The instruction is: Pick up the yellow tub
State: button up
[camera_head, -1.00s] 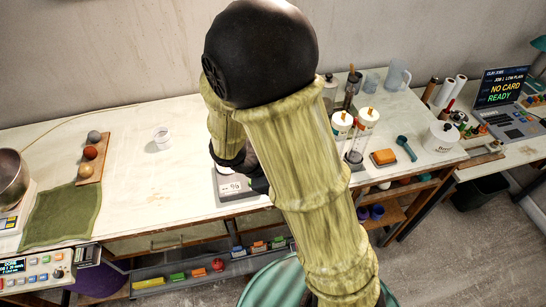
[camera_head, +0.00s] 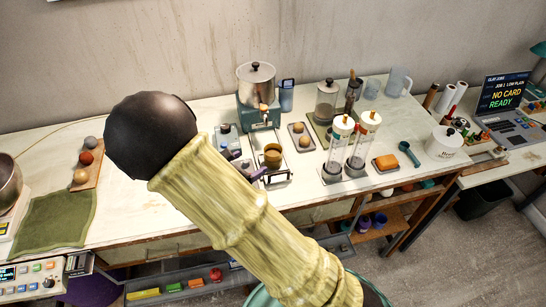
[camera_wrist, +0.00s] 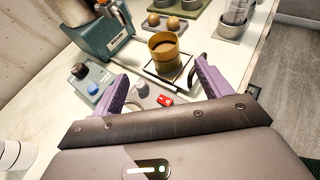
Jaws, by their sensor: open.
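The yellow tub (camera_head: 272,156) stands upright on a small light plate with a dark edge on the bench. In the wrist view the yellow tub (camera_wrist: 164,54) shows a round open top with something brown inside. My gripper (camera_wrist: 160,76) has two purple fingers spread wide with nothing between them. The tub is ahead of the fingertips, roughly in line with the gap, and appears apart from them. In the head view my gripper (camera_head: 247,163) is just left of the tub, partly hidden by my arm.
A steel pot on a teal machine (camera_head: 257,97) stands behind the tub. A tray with two brown balls (camera_head: 301,136) and two tall clear cylinders (camera_head: 348,150) are to the right. A control box with knobs (camera_wrist: 92,82) is left of the tub. A white cup (camera_wrist: 14,155) is at lower left.

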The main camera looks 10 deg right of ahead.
jog(key=p, duration=0.2)
send_near(278, 148)
jog(key=x, duration=0.4)
jog(key=shift+w+a+f, duration=0.1)
jog(key=shift+w+f, duration=0.1)
jog(key=shift+w, duration=0.1)
jog(key=x, duration=0.2)
jog(key=p+x, duration=0.1)
jog(key=x, duration=0.1)
jog(key=shift+d, duration=0.5)
jog(key=shift+w+d+f, duration=0.1)
jog(key=shift+w, duration=0.05)
jog(key=c, duration=1.2)
